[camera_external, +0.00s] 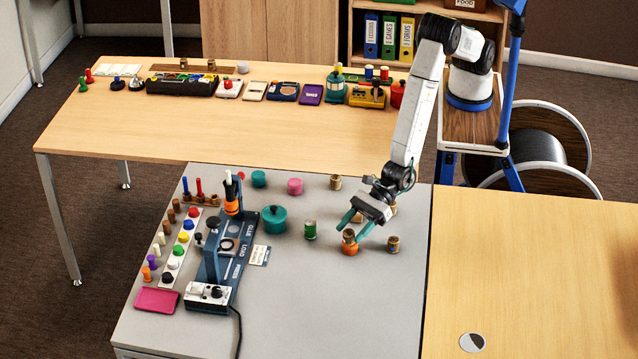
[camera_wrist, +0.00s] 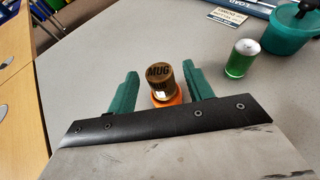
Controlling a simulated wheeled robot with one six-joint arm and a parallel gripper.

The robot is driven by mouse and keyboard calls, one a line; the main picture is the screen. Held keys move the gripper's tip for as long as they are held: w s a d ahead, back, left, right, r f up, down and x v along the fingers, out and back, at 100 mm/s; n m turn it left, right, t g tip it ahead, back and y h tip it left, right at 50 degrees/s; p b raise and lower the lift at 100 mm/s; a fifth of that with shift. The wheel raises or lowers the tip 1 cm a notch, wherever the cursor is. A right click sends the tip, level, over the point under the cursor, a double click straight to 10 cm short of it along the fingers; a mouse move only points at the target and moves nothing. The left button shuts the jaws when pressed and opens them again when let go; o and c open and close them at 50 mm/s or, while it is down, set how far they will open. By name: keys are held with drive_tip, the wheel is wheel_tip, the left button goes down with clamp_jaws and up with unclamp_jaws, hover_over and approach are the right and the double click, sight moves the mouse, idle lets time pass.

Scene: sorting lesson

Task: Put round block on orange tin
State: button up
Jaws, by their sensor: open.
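A brown round block (camera_external: 348,236) sits upright on top of the orange tin (camera_external: 350,249) on the grey table. In the wrist view the block (camera_wrist: 159,73) has "MUG" lettering, and the orange tin (camera_wrist: 174,99) shows under and around its base. My gripper (camera_external: 352,226) is open, its two green fingers pointing down toward the block. In the wrist view my gripper (camera_wrist: 160,76) has one finger on each side of the block, with visible gaps. Other brown round blocks stand nearby, one to the right (camera_external: 393,243) and one farther back (camera_external: 335,182).
A green can (camera_external: 310,230) and a teal pot (camera_external: 274,219) stand left of my gripper. A blue device (camera_external: 222,250) and small coloured pegs fill the table's left side. The grey table's front right is clear. A wooden table (camera_external: 540,270) adjoins on the right.

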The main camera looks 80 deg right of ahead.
drive_tip(key=v, duration=1.1)
drive_tip(key=w+d+r+m+t+h, duration=0.7)
drive_tip(key=w+d+r+m, duration=0.5)
drive_tip(key=w+d+r, duration=0.55)
drive_tip(key=w+d+r+m+g+h, duration=0.1)
drive_tip(key=d+r+m+h, duration=0.2)
drive_tip(key=d, duration=0.6)
drive_tip(key=w+d+r+m+h, duration=0.1)
drive_tip(key=w+d+m+h, duration=0.15)
drive_tip(key=d+m, duration=0.4)
drive_tip(key=d+r+m+g+h, duration=0.1)
drive_tip(key=d+r+m+h, duration=0.25)
drive_tip(key=d, duration=0.65)
drive_tip(key=s+d+m+g+h, duration=0.1)
drive_tip(key=s+d+m+g, duration=0.15)
drive_tip(key=d, duration=0.35)
drive_tip(key=s+d+r+m+g+h, duration=0.1)
drive_tip(key=s+d+m+g, duration=0.1)
drive_tip(key=s+d+m, duration=0.35)
drive_tip(key=s+d+m+g+h, duration=0.1)
drive_tip(key=s+d+m+g, duration=0.15)
drive_tip(key=d, duration=0.55)
drive_tip(key=s+f+m+g+y, duration=0.1)
drive_tip(key=s+m+g+y, duration=0.3)
drive_tip(key=s, duration=1.5)
drive_tip(key=m+y, duration=0.4)
drive_tip(key=m, duration=0.3)
drive_tip(key=shift+s+d+f, duration=0.2)
drive_tip(key=shift+s+d, duration=0.15)
